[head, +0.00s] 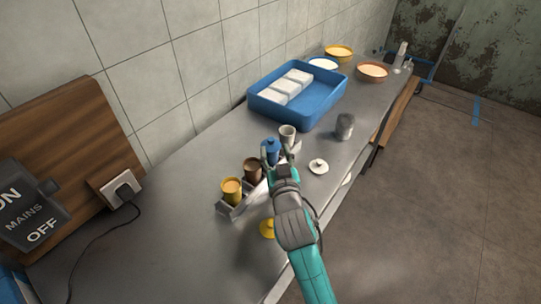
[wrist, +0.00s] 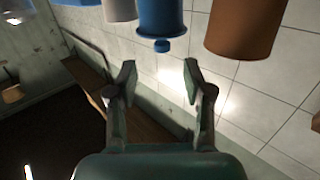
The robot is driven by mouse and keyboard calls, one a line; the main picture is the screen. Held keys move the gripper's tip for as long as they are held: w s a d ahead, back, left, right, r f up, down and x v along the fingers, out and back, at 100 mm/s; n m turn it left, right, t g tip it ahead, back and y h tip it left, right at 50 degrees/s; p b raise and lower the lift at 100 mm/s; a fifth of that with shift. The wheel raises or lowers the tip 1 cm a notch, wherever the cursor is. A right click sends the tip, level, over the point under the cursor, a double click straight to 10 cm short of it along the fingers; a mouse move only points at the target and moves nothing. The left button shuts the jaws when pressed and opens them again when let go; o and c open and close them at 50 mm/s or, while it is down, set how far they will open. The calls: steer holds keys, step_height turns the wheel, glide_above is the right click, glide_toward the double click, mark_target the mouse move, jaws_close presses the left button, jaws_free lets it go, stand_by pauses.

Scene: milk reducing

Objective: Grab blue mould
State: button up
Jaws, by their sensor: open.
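The blue mould (head: 270,147) stands in a row of moulds on the worktop, between a brown one and a white one. It also shows at the top of the wrist view (wrist: 161,18), with a small blue knob at its lower end in that upside-down picture. My gripper (head: 278,160) is right by the blue mould in the head view and partly covers its lower part. In the wrist view my gripper (wrist: 158,78) has its two fingers apart with nothing between them; the mould lies just beyond the fingertips, roughly centred on the gap.
The brown mould (head: 252,170) and white mould (head: 287,135) flank the blue one closely. A yellow mould (head: 232,190) stands at the row's near end. A blue tray (head: 318,122) with white blocks is behind. A grey can (head: 345,127) and white lid (head: 318,167) lie right.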

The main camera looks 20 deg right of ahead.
mark_target(272, 143)
steer(key=shift+w+d+f, duration=0.15)
steer(key=shift+w, duration=0.95)
steer(key=shift+w+d+f, duration=0.1)
steer(key=shift+w, duration=0.95)
steer(key=shift+w+d+f, duration=0.15)
steer(key=shift+w, duration=0.95)
steer(key=shift+c, duration=0.2)
jaws_close()
